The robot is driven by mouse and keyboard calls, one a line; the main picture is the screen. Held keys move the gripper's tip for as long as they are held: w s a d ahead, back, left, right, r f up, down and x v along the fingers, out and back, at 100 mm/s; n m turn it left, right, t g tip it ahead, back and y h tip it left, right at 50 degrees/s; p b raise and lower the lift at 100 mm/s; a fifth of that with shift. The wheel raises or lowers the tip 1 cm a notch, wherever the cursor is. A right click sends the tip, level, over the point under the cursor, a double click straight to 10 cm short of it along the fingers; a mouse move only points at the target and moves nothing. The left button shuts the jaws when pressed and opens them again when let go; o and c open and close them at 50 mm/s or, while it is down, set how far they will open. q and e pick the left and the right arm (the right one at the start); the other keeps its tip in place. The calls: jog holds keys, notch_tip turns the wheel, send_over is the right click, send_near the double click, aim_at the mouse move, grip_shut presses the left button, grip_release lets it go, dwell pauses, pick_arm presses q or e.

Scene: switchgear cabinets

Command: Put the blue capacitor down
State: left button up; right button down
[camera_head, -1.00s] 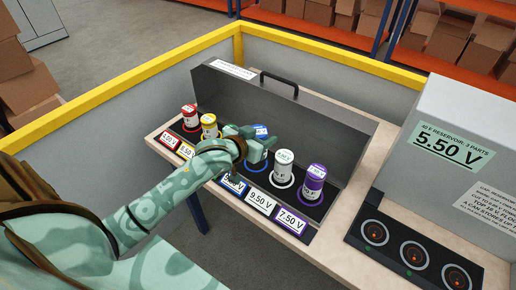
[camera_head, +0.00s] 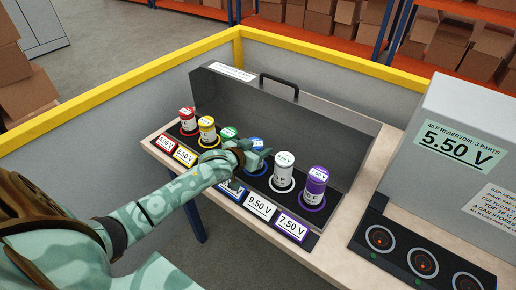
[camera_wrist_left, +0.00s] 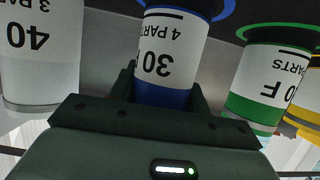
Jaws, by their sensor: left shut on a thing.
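The blue capacitor (camera_head: 257,144) stands upright in the row, between the green and white cans, and is partly hidden by my left gripper (camera_head: 246,157). My left gripper is shut on it. In the left wrist view the blue capacitor (camera_wrist_left: 170,50) sits between the jaws (camera_wrist_left: 165,92), its printed label upside down. Its base end is close to the dark rack floor, beside a blue ring (camera_wrist_left: 226,14). I cannot tell whether the base touches the floor. My right gripper is not in view.
Close neighbours are the green can (camera_head: 229,133) and the white can (camera_head: 283,172). A purple can (camera_head: 316,187), yellow can (camera_head: 208,132) and red can (camera_head: 187,120) stand farther along. The rack's back panel (camera_head: 270,110) rises behind. A grey reservoir box (camera_head: 455,150) stands right.

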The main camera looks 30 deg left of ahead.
pick_arm(q)
jog(key=o, duration=1.3)
jog(key=shift+c, duration=0.2)
jog(key=shift+s+r, duration=0.2)
jog(key=shift+s, duration=0.1)
jog(key=p+v, duration=0.3)
jog(key=v, duration=0.8)
jog(key=shift+s+r, duration=0.15)
